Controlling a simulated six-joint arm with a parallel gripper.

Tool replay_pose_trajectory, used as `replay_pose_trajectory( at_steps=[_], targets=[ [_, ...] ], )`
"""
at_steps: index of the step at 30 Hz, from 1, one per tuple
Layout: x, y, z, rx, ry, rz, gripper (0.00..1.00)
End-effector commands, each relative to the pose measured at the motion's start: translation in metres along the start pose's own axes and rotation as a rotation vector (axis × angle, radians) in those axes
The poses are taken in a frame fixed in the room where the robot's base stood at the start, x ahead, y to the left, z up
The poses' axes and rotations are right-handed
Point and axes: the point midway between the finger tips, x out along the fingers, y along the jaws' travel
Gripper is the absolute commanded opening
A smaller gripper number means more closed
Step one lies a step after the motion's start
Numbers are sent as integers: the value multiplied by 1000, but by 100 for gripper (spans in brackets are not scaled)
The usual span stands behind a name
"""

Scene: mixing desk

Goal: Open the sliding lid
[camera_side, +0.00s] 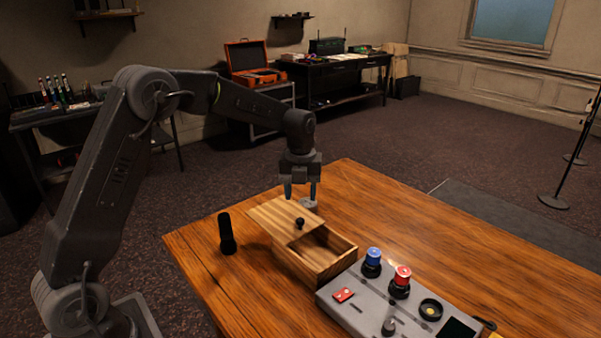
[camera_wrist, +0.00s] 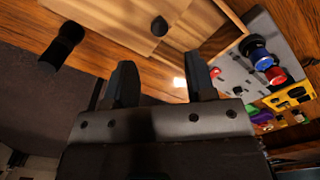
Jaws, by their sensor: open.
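The wooden box (camera_side: 322,266) stands on the table with its sliding lid (camera_side: 276,214) partly off it. The lid covers the far left part, and the near right part of the box is open and looks empty. A small black knob (camera_side: 299,223) stands on the lid near its edge at the opening. The lid (camera_wrist: 120,20) and the knob (camera_wrist: 159,26) also show in the wrist view. My gripper (camera_side: 301,192) points down behind the lid's far edge, apart from the knob. Its two fingers (camera_wrist: 161,85) are spread with nothing between them.
A black cylinder (camera_side: 227,233) stands left of the box. A grey mixing panel (camera_side: 375,305) with a blue knob (camera_side: 373,257) and a red knob (camera_side: 402,276) lies right of the box. The table's right side (camera_side: 440,230) is clear.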

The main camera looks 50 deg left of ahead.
Motion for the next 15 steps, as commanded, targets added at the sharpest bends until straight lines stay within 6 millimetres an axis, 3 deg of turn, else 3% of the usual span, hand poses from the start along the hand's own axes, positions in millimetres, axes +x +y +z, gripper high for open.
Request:
replay_pose_trajectory(
  at_steps=[6,15],
  targets=[
    [-42,0,0,0,-3,-2,50],
    [-60,0,0,0,0,0,50]
  ],
)
